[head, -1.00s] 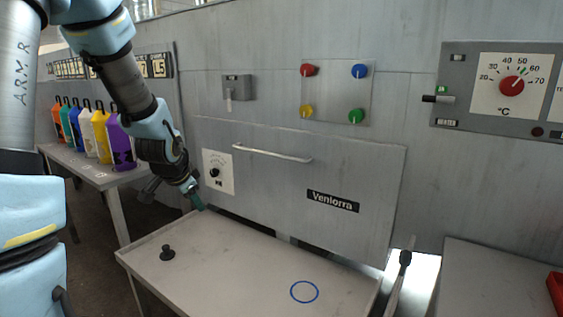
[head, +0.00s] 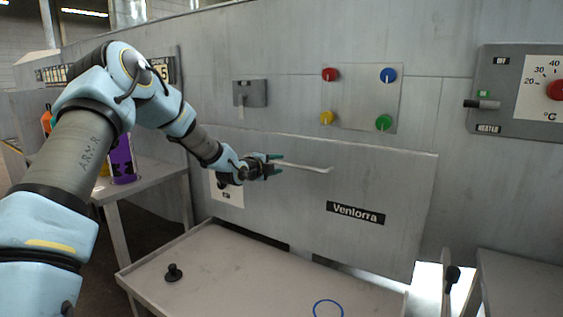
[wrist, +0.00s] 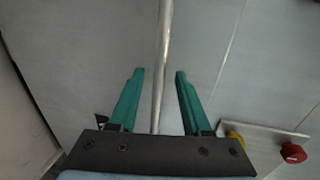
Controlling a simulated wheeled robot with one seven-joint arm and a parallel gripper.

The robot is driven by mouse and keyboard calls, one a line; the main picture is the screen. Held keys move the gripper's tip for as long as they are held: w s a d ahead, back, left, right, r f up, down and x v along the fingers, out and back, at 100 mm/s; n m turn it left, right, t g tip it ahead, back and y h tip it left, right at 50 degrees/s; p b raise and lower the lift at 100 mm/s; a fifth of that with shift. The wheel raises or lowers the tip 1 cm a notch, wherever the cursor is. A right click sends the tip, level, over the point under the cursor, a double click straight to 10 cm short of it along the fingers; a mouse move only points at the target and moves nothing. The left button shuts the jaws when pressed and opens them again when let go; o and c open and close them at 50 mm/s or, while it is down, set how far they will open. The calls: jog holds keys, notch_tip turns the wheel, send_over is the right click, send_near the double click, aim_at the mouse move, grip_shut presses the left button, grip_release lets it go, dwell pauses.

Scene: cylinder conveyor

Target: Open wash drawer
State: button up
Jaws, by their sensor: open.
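The wash drawer is a wide grey front panel (head: 300,200) with a "Venlorra" label (head: 355,213) and a pale bar handle (head: 310,168) near its top. My gripper (head: 280,164) is at the left end of this handle. In the wrist view my gripper (wrist: 157,74) is open, with its two green fingers either side of the handle (wrist: 162,60). I see gaps between the bar and both fingers. The left end of the handle is hidden by my gripper in the head view.
A low bench (head: 230,270) with a black knob (head: 173,272) and a blue ring stands below the drawer. A panel with four-coloured knobs (head: 362,95) is above it, and a lever box (head: 250,93) is upper left. A lever (head: 450,285) stands at lower right.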

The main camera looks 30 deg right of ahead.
aim_at(280, 163)
jog(key=shift+x, duration=1.55)
grip_shut()
